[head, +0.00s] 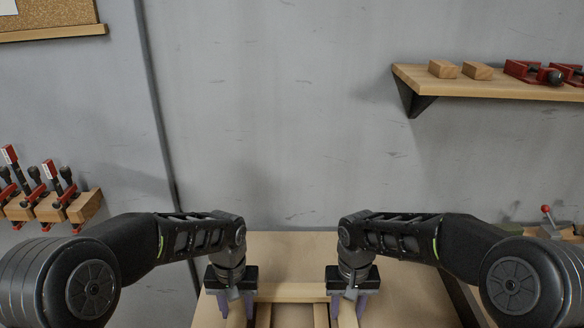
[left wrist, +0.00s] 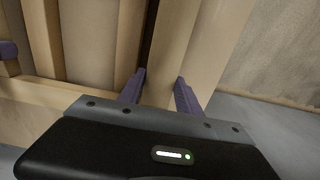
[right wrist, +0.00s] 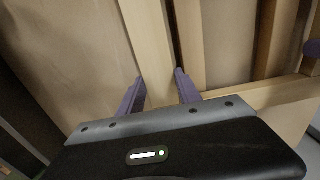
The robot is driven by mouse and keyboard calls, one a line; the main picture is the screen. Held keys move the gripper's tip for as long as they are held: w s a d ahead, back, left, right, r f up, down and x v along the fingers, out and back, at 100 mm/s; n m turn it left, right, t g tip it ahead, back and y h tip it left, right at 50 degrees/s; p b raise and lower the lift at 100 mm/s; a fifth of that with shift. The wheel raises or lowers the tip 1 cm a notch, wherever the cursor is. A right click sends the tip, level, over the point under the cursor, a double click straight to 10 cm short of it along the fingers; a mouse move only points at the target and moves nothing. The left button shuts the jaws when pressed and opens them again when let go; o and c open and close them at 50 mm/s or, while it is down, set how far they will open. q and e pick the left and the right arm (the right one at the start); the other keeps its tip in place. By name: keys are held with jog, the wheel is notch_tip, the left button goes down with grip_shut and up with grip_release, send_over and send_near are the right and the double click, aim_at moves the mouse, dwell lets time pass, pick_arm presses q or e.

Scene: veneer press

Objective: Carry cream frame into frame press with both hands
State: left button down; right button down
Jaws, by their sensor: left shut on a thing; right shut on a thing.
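The cream frame (head: 292,292) shows at the bottom of the head view as a pale wooden crossbar with side rails running toward me. My left gripper (head: 237,307) is shut on its left side rail, which stands between the purple fingers in the left wrist view (left wrist: 185,45). My right gripper (head: 348,307) is shut on its right side rail, also between the fingers in the right wrist view (right wrist: 148,40). Both grippers point down, level with each other. The near part of the frame is cut off. I cannot make out the frame press for certain.
A light wooden tabletop (head: 290,244) lies below and beyond the frame, clear at its far side. A shelf (head: 450,88) with wooden blocks and red clamps is on the wall at the right. Red clamps (head: 38,185) hang at the left. A red-knobbed tool (head: 547,215) stands far right.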

pick_arm(q)
jog(key=shift+r, duration=0.15)
pick_arm(e)
jog(key=shift+r, duration=0.15)
pick_arm(q)
jog(key=shift+w, duration=0.1)
pick_arm(e)
jog(key=shift+w, duration=0.1)
